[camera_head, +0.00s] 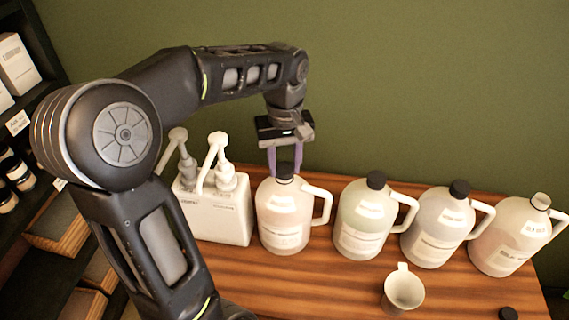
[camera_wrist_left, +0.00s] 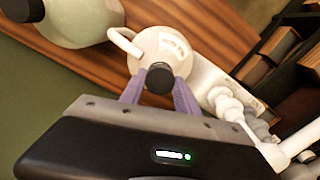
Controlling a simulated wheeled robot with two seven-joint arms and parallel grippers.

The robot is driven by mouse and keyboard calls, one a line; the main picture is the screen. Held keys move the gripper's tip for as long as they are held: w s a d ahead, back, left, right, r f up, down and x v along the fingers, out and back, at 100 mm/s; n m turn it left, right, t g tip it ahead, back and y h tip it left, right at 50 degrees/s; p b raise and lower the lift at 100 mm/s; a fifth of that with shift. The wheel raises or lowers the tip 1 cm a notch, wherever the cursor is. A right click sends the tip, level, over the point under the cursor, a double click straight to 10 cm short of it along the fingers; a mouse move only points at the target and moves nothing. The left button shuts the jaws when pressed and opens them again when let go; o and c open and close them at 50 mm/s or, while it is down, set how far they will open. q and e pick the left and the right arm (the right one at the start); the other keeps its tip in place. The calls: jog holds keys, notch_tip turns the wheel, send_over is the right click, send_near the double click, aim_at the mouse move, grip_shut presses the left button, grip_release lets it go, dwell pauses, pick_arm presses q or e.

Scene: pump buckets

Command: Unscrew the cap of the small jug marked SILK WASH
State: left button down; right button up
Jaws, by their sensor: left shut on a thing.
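Several white-handled jugs stand in a row on the wooden table; their label print is too blurred to read, so I cannot tell by name which one is SILK WASH. My left gripper (camera_head: 285,161) is above the leftmost jug, a pinkish one (camera_head: 283,222), with its purple fingers pointing down. It is shut on that jug's black cap (camera_wrist_left: 158,78), one finger on each side. The cap sits at the top of the jug's neck, and the jug (camera_wrist_left: 163,48) stands upright. My right gripper is not in view.
Left of it stands a white container (camera_head: 215,217) with two pumps. To the right are a greenish jug (camera_head: 366,213), a greyish jug (camera_head: 436,235) and an open-necked jug (camera_head: 504,243). A white cup (camera_head: 403,290) and loose black cap (camera_head: 508,313) lie in front. Shelves are at left.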

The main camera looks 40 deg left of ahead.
aim_at(284, 168)
pick_arm(q)
jog(key=shift+r+p, duration=0.3)
jog(key=shift+r, duration=0.35)
jog(key=shift+r, duration=2)
